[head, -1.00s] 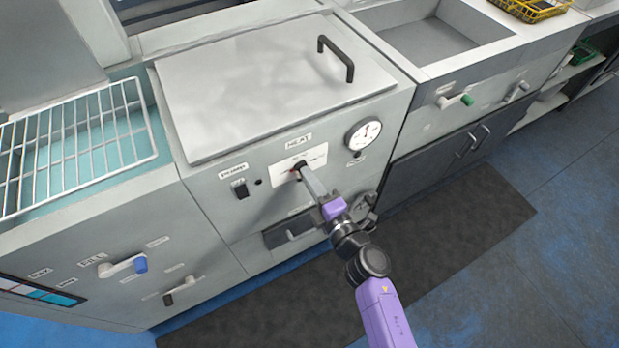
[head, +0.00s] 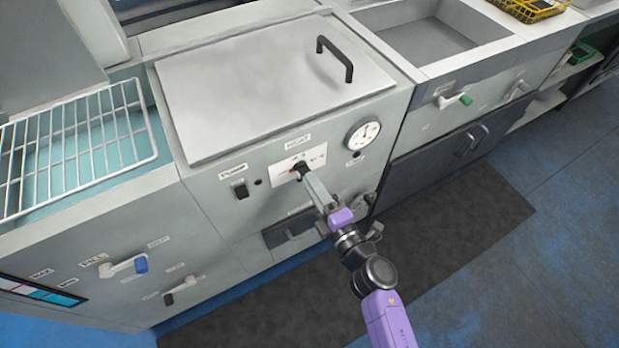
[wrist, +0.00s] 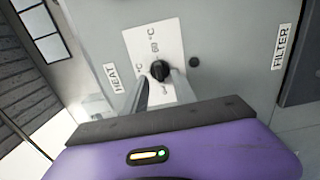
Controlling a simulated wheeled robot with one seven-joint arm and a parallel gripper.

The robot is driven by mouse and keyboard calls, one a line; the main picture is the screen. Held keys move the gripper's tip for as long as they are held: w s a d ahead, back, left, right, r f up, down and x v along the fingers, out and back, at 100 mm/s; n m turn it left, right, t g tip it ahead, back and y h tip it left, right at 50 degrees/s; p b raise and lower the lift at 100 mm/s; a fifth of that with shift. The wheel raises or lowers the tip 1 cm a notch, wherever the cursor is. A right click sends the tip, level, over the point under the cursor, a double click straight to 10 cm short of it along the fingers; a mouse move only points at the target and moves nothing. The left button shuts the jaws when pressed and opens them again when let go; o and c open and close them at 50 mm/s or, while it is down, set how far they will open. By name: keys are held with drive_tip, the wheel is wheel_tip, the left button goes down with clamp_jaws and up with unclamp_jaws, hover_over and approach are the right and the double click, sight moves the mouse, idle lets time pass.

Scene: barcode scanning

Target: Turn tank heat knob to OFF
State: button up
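The black heat knob (head: 299,170) sits on a white dial plate (head: 318,154) on the tank's front, below the HEAT label (head: 297,142). My gripper (head: 303,174) reaches it from the lower right. In the wrist view, the knob (wrist: 160,70) lies between the tips of my two grey fingers (wrist: 161,78), one on each side, and they appear shut on it. The dial plate (wrist: 139,42) carries °C marks around the knob. Part of the plate and of its lower marks is hidden by the fingers. Which mark the knob points at is too small to tell.
A black switch (head: 240,190) is left of the dial, and a round gauge (head: 363,134) is to its right. A dark drawer front (head: 290,232) lies below. A FILL lever (head: 125,266) is farther left. The floor mat (head: 450,230) in front is clear.

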drive_tip(key=v, duration=0.5)
idle(0.5)
drive_tip(key=s+d+r+m+t+h, duration=0.3)
drive_tip(key=s+d+r+m, duration=0.2)
drive_tip(key=d+r+m, duration=0.4)
drive_tip(key=s+d+r+m+g+h, duration=0.1)
drive_tip(key=s+d+r+m+h, duration=0.1)
drive_tip(key=s+m, duration=0.3)
drive_tip(key=s+d+r+m+g+h, duration=0.1)
drive_tip(key=s+d+m, duration=0.4)
drive_tip(key=s, duration=0.8)
drive_tip(key=s+d+r+m+g+h, duration=0.1)
drive_tip(key=s+d+m+h, duration=0.3)
drive_tip(key=s, duration=0.6)
drive_tip(key=shift+r+m+p, duration=0.45)
drive_tip(key=shift+r+m, duration=0.35)
drive_tip(key=shift+m, duration=0.2)
